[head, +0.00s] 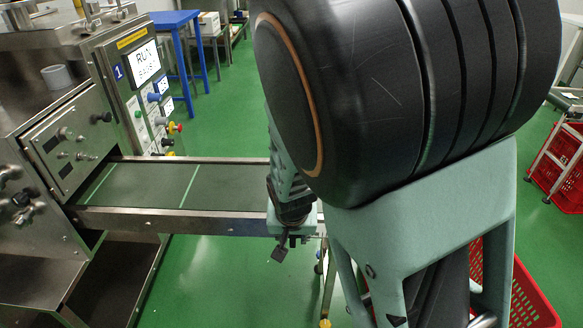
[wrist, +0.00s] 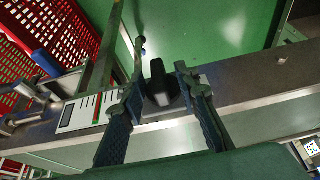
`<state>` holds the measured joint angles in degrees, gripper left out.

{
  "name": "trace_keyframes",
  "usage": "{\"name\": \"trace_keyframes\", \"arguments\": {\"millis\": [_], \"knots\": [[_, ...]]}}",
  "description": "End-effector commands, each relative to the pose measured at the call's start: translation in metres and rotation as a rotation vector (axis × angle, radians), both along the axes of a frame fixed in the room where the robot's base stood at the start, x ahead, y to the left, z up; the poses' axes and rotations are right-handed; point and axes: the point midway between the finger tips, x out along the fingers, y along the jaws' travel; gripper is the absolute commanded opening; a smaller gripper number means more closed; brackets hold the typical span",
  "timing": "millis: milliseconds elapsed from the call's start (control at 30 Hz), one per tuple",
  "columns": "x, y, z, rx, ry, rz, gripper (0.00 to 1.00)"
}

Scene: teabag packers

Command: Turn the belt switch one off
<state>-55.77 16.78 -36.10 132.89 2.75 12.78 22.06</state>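In the wrist view a black knob (wrist: 160,84), which looks like the belt switch, stands at the metal rail (wrist: 240,92) of the conveyor. A white label plate (wrist: 78,116) with red and dark marks is to its left. My gripper (wrist: 160,58) is open, with one finger on each side of the knob; I cannot tell whether either finger touches it. In the head view my gripper (head: 281,250) is small and partly hidden by my arm, at the right end of the conveyor's near side rail (head: 180,220). The knob cannot be made out there.
The green conveyor belt (head: 150,185) runs from the steel machine at left. A control panel (head: 150,85) reads RUN and bears a blue 1, with several buttons. Red crates (head: 565,165) stand at right. A blue table (head: 178,22) is behind. Green floor is open beyond the belt.

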Motion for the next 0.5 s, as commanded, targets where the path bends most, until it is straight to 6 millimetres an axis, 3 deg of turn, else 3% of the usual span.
{"name": "trace_keyframes", "arguments": {"millis": [367,500], "knots": [[0.0017,-0.0002,-0.0031,0.000,0.000,0.000,0.28],[0.0016,-0.0003,-0.0031,0.000,0.000,0.000,0.12]]}}
